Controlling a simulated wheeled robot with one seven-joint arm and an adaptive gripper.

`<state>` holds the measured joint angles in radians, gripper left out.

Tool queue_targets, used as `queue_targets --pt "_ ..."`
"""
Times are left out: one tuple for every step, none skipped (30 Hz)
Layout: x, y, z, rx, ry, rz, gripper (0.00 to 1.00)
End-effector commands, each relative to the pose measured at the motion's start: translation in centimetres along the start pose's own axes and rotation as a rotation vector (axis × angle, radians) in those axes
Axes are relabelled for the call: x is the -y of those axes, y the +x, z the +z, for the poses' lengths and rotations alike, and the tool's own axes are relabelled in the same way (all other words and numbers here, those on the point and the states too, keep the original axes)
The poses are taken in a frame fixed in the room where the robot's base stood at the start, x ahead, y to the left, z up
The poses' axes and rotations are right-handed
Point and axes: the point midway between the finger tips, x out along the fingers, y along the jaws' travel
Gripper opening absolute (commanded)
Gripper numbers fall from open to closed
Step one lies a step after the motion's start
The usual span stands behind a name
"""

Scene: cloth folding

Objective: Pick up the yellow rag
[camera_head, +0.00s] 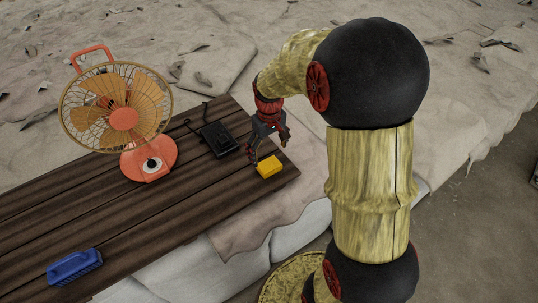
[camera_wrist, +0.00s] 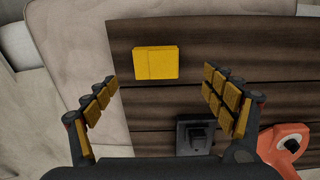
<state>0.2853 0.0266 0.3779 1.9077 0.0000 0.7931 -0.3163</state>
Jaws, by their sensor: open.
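The yellow rag (camera_head: 269,167) is a small folded block lying flat near the right end of the dark wooden table (camera_head: 215,195). In the wrist view the yellow rag (camera_wrist: 156,63) lies on the planks, ahead of my gripper and between the lines of its two fingers. My gripper (camera_head: 268,150) is above the table, just behind and over the rag in the head view. In the wrist view my gripper (camera_wrist: 160,92) has its fingers spread wide with nothing between the tips. It appears apart from the rag.
A black device (camera_head: 219,138) lies left of my gripper. An orange fan (camera_head: 123,119) stands farther left. A blue brush-like object (camera_head: 74,266) lies at the table's front left. The table's right edge is close to the rag, with draped cloth (camera_head: 265,215) beside it.

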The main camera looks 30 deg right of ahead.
Motion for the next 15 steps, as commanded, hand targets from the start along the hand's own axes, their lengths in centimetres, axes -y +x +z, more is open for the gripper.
queue_targets --pt "-0.6 0.1 -0.2 0.016 0.000 -0.005 0.86" --pt "-0.8 0.4 -0.3 0.021 0.000 -0.007 0.86" --pt "-1.0 0.8 -0.4 0.028 -0.001 -0.009 0.86" --pt "-1.1 1.0 -0.4 0.031 -0.002 -0.010 0.86" --pt "-1.2 1.2 -0.5 0.033 -0.002 -0.011 0.86" --pt "-1.3 1.6 -0.5 0.036 -0.003 -0.012 0.86" --pt "-1.4 1.9 -0.5 0.037 -0.003 -0.012 0.86" --pt "-1.4 2.2 -0.5 0.038 -0.003 -0.013 0.86" --pt "-1.4 2.6 -0.5 0.038 -0.003 -0.013 0.86" --pt "-1.3 3.0 -0.5 0.038 -0.003 -0.012 0.86" --pt "-1.3 3.3 -0.5 0.037 -0.003 -0.012 0.86" --pt "-1.3 3.7 -0.4 0.038 -0.003 -0.013 0.86" --pt "-1.3 4.0 -0.4 0.038 -0.003 -0.013 0.86" --pt "-1.2 4.3 -0.5 0.038 -0.004 -0.013 0.86" --pt "-1.2 4.6 -0.5 0.038 -0.004 -0.013 0.86"
